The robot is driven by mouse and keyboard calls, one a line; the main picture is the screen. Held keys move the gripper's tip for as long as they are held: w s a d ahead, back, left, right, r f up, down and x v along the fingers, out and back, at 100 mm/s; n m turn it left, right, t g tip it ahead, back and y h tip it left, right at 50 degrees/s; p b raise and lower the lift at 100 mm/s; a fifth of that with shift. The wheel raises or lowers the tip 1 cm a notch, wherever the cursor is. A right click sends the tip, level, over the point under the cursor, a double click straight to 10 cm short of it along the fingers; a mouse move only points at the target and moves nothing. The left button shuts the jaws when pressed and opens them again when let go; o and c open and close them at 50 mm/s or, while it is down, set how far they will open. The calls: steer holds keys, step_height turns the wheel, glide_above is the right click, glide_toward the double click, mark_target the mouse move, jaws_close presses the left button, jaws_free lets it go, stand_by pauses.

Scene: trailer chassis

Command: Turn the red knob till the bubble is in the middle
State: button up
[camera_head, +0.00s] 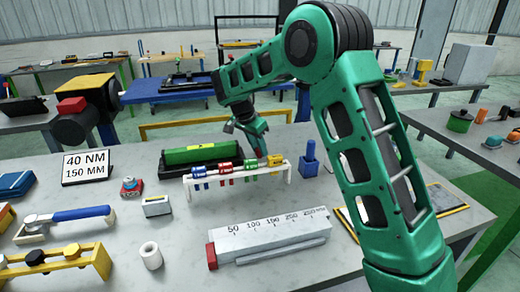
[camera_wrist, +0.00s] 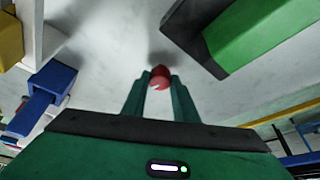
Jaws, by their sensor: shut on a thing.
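The red knob (camera_wrist: 159,77) shows in the wrist view between the tips of my gripper (camera_wrist: 160,84). My gripper is shut on it, one finger at each side. In the head view my gripper (camera_head: 260,148) points down behind the rack of coloured pieces, and the knob cannot be made out there. A green cylinder (camera_head: 201,155) with a yellow mark lies in a black cradle to the left of my gripper. Its green side (camera_wrist: 255,38) also shows at the upper right of the wrist view. I cannot make out a bubble in either view.
A white rack (camera_head: 236,174) with red, blue and yellow pieces stands just in front of my gripper. A blue block with a post (camera_head: 309,160) stands to its right. A grey scale bar (camera_head: 268,236) lies nearer. A sign (camera_head: 86,166) stands at the left.

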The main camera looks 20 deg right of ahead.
steer(key=shift+w+a+r+m, duration=0.1)
steer(key=shift+w+a+m, duration=0.1)
steer(key=shift+m, duration=0.4)
steer(key=o, duration=0.9)
steer(key=shift+o, duration=0.6)
steer(key=shift+d, duration=0.1)
steer(key=v, duration=1)
steer(key=shift+w+a+r+g, duration=0.15)
steer(key=shift+a+r+g, duration=0.05)
steer(key=shift+r+g, duration=0.1)
steer(key=shift+d, duration=0.1)
